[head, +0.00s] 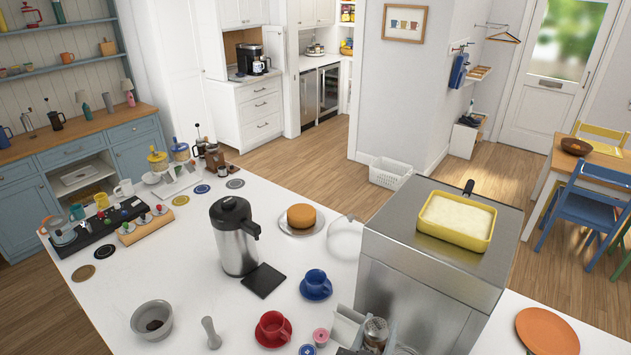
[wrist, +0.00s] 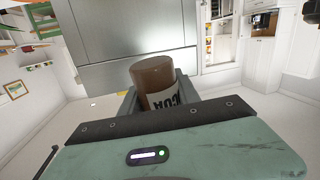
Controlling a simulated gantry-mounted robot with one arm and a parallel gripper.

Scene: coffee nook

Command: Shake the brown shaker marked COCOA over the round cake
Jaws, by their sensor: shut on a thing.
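The brown shaker (wrist: 152,78) is held between the grey fingers of my gripper (wrist: 157,92) in the wrist view. Its pale label shows part of the word COCOA, upside down in the picture. The fingers hide its lower part. I cannot make out my gripper or the held shaker in the head view. The round cake (head: 301,214) is orange-brown and sits on a plate (head: 286,230) on the white counter in the head view. I cannot see the cake in the wrist view.
A clear dome (head: 345,230) stands right of the cake, near the large steel machine (head: 420,275) with a yellow pan (head: 455,232) on top. A steel flask (head: 234,240) stands left of the cake. Blue (head: 316,282) and red cups (head: 272,328) are in front.

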